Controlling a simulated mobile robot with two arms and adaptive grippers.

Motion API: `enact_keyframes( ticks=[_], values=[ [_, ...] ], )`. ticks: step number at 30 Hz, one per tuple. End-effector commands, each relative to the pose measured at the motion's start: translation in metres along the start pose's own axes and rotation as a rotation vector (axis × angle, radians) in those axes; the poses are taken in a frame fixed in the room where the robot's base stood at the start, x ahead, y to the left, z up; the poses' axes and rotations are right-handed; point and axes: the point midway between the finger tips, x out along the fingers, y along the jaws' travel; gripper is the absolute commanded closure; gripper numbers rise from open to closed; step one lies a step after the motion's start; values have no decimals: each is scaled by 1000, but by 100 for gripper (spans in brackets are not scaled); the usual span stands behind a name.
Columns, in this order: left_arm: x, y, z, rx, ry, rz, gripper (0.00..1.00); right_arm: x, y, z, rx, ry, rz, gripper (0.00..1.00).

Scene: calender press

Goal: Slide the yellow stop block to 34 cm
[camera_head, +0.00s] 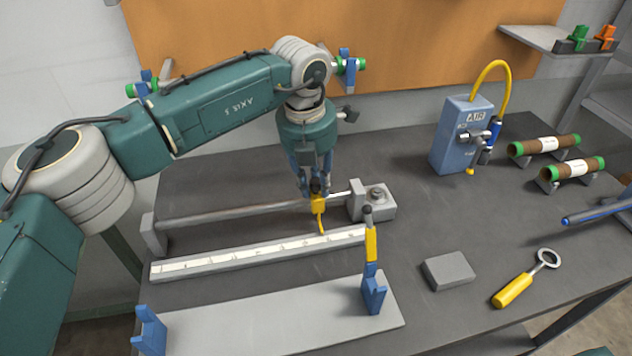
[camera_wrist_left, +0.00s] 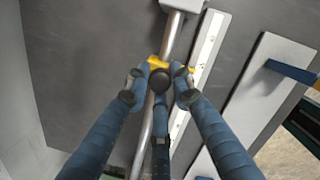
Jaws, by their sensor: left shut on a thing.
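The yellow stop block (camera_head: 318,204) sits on the round metal rail (camera_head: 230,211), nearer the rail's right end block (camera_head: 384,207). A yellow pointer reaches from it toward the white ruler scale (camera_head: 205,262); the scale's numbers are too small to read. My left gripper (camera_head: 315,187) is over the block, shut on its dark knob. In the left wrist view the fingers (camera_wrist_left: 160,82) close around the dark round knob, with yellow block parts (camera_wrist_left: 157,62) showing beyond. The fingers partly hide the block. My right gripper is not in view.
A grey plate with blue brackets (camera_head: 374,290) and a yellow-handled upright lever (camera_head: 371,245) stands in front. A grey block (camera_head: 449,271), a yellow-handled ring tool (camera_head: 515,288) and a blue AIR box (camera_head: 460,135) are to the right. Two green-ended rolls lie far right.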

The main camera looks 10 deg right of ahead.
Motion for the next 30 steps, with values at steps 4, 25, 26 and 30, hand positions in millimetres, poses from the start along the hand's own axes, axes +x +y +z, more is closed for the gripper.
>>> enact_keyframes(
  ticks=[4,25,26,30],
  values=[
    [-3,6,2,-6,-9,7,100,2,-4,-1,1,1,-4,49],
    [-3,4,4,-5,-9,8,100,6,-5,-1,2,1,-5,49],
    [-3,3,4,-5,-9,8,100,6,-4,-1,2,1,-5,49],
    [-3,3,4,-5,-9,8,100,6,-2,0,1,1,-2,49]
  ],
)
